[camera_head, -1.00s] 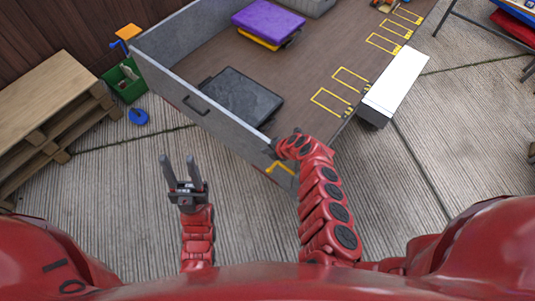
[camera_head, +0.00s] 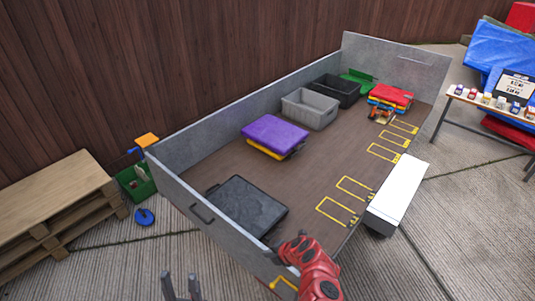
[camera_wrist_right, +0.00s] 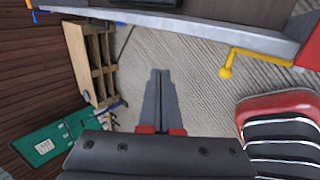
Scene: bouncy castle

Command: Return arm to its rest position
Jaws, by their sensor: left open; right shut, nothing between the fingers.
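My left gripper (camera_head: 181,287) shows at the bottom edge of the head view, its two fingers apart with nothing between them. My right arm (camera_head: 312,270) reaches up to the near corner of the trailer (camera_head: 195,212) in the head view. The trailer's wall edge (camera_wrist_right: 190,30) crosses the top of that view, with a yellow latch (camera_wrist_right: 250,60) right of the fingertips.
The trailer bed holds a black case (camera_head: 247,205), a purple-lidded box (camera_head: 275,133), a grey crate (camera_head: 310,108) and other boxes. A white box (camera_head: 400,190) stands along its right side. Wooden pallets (camera_head: 55,205) and a green bin (camera_head: 135,183) stand left. Paving at lower right is clear.

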